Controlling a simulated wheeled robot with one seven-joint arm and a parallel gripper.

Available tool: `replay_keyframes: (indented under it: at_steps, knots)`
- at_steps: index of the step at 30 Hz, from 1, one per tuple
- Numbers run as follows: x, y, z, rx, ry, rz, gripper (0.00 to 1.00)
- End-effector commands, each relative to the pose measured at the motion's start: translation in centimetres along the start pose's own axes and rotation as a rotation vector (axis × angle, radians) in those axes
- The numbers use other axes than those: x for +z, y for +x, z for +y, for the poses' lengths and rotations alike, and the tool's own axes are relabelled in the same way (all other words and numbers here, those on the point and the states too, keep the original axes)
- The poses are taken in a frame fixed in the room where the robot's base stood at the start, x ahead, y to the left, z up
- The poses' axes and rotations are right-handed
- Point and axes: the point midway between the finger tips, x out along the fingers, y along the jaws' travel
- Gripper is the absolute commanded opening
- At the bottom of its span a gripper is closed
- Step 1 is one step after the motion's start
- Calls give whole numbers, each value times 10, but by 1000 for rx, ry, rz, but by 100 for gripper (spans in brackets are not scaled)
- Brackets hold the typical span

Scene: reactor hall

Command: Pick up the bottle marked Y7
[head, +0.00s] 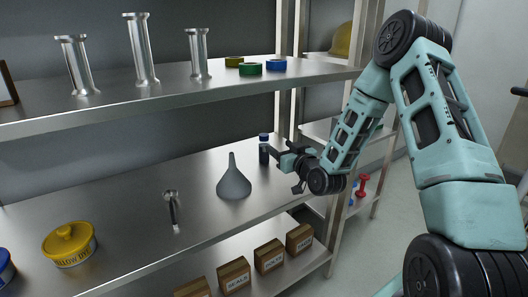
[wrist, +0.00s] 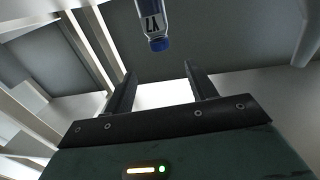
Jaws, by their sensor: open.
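The bottle marked Y7 (wrist: 153,20) shows upside down at the top of the wrist view, its blue cap pointing down towards the fingertips. In the head view a small dark bottle with a blue cap (head: 263,152) stands upright on the middle shelf, right of the grey funnel. My gripper (head: 276,153) is just to the right of that bottle in the head view. In the wrist view my gripper (wrist: 159,69) is open, with nothing between its fingers. The bottle lies beyond the fingertips, roughly in line with the gap.
The grey funnel (head: 234,180) stands left of the bottle on the middle shelf (head: 120,205). The upper shelf (head: 200,88) hangs above, with metal cylinders and tape rolls. A rack post (head: 284,95) rises behind the bottle. Small boxes (head: 268,256) line the lower shelf.

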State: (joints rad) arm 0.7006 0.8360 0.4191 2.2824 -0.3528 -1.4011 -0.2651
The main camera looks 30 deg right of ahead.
Motion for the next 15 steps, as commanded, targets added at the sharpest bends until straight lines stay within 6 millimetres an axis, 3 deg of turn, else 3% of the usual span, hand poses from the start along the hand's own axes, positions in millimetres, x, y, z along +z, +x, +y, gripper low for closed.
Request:
replay_keyframes:
  at_steps: [9,15]
  knots:
    - [2,64,-1,-1,1,1,57]
    - [1,82,-1,-1,2,-2,57]
